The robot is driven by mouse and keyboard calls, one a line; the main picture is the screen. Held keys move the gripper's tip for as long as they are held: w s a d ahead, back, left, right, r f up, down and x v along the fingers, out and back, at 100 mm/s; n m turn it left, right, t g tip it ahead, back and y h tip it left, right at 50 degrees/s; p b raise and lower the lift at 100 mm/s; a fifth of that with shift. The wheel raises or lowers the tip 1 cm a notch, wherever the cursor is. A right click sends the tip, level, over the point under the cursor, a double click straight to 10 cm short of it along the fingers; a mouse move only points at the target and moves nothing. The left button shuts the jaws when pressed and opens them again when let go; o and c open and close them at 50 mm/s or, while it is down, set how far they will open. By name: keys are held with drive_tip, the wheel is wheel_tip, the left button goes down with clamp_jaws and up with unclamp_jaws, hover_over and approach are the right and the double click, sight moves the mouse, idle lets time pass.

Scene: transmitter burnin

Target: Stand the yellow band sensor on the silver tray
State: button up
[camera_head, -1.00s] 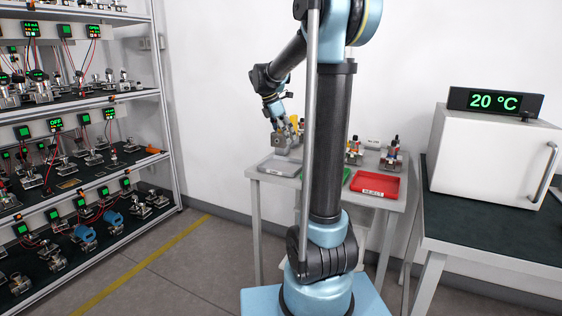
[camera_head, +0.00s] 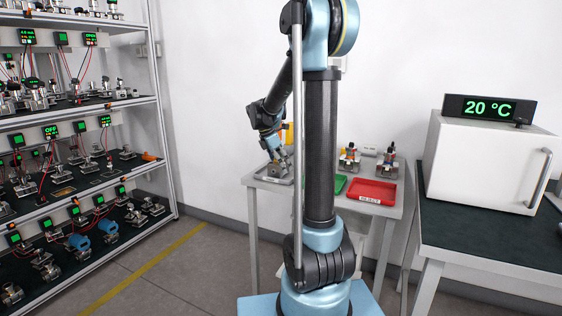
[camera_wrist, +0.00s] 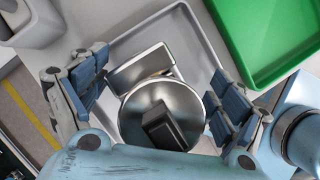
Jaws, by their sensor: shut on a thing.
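My gripper (camera_head: 277,157) is low over the silver tray (camera_head: 263,179) at the left end of the table. In the wrist view, my gripper (camera_wrist: 159,70) has a finger on each side of a silver sensor (camera_wrist: 132,112) with a round, cup-like end, a black block in its middle and a square metal part beyond. It is shut on this sensor. A thin tan edge shows between the round and square parts; a clear yellow band is not visible. The silver tray (camera_wrist: 201,35) lies beneath it. I cannot tell whether the sensor touches the tray.
A green tray (camera_wrist: 243,45) is beside the silver one, and a red tray (camera_head: 372,190) lies farther right. Several small devices (camera_head: 349,158) stand behind. An upright yellow thing (camera_head: 288,132) is behind my gripper. A shelf rack (camera_head: 160,100) is left, a white chamber (camera_head: 480,160) right.

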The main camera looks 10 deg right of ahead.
drive_tip(key=o, duration=1.8)
drive_tip(key=shift+f, duration=0.1)
drive_tip(key=shift+c, duration=0.2)
